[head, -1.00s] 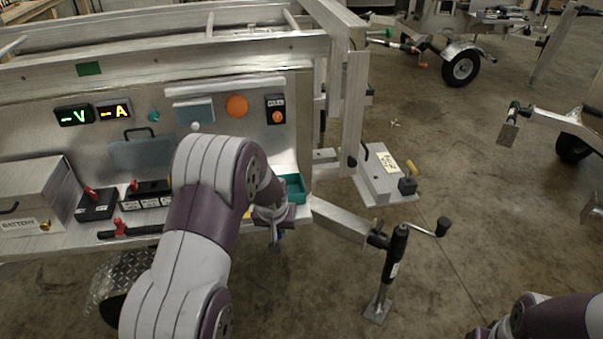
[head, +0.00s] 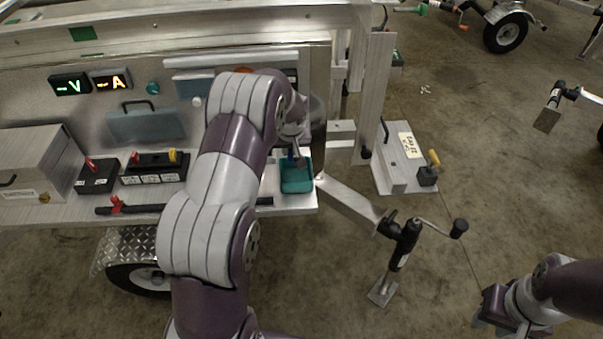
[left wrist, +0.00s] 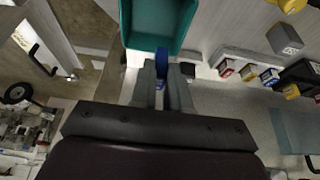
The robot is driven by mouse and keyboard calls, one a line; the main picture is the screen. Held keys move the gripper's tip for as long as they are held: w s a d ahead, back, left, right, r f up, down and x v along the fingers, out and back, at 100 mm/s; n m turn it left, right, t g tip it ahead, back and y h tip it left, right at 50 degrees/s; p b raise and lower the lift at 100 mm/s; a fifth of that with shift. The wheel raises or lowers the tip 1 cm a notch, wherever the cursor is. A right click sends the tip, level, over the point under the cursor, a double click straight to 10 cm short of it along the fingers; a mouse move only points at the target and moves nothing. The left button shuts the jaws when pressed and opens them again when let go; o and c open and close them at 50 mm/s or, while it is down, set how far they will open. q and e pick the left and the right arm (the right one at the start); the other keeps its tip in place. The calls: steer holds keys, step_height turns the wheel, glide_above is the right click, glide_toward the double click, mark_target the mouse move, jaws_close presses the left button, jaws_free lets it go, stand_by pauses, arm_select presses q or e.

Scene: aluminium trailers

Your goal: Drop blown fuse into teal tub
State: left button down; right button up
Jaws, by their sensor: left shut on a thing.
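The teal tub (head: 297,184) sits at the right end of the trailer's metal shelf. In the left wrist view the tub (left wrist: 155,14) fills the top middle. My left gripper (head: 294,152) is above the tub's far part in the head view. In the left wrist view my left gripper (left wrist: 161,92) is shut on a small blue fuse (left wrist: 161,60), which overlaps the tub's near rim in the picture. Whether the fuse is fully over the opening I cannot tell. My right gripper (head: 497,312) is at the lower right, away from the trailer; its fingers are unclear.
A battery box (head: 38,165), black terminal blocks (head: 155,168) and a black bar (head: 135,208) are on the shelf left of my arm. Coloured small parts (left wrist: 250,72) lie beside the tub in the wrist view. A jack stand (head: 398,255) stands at the right.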

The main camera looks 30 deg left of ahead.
mark_target(290, 161)
arm_select(q)
step_height(290, 161, down, 4)
steer(key=b, duration=0.2)
steer(key=shift+s+f+b, duration=0.15)
steer(key=shift+f+b, duration=0.05)
steer(key=shift+b, duration=0.2)
steer(key=shift+f, duration=0.3)
steer(key=shift+r, duration=0.1)
steer(key=c, duration=1)
jaws_free()
steer(key=shift+c, duration=0.2)
steer(key=v, duration=1.2)
steer(key=shift+r+p, duration=0.35)
steer(key=shift+p, duration=0.05)
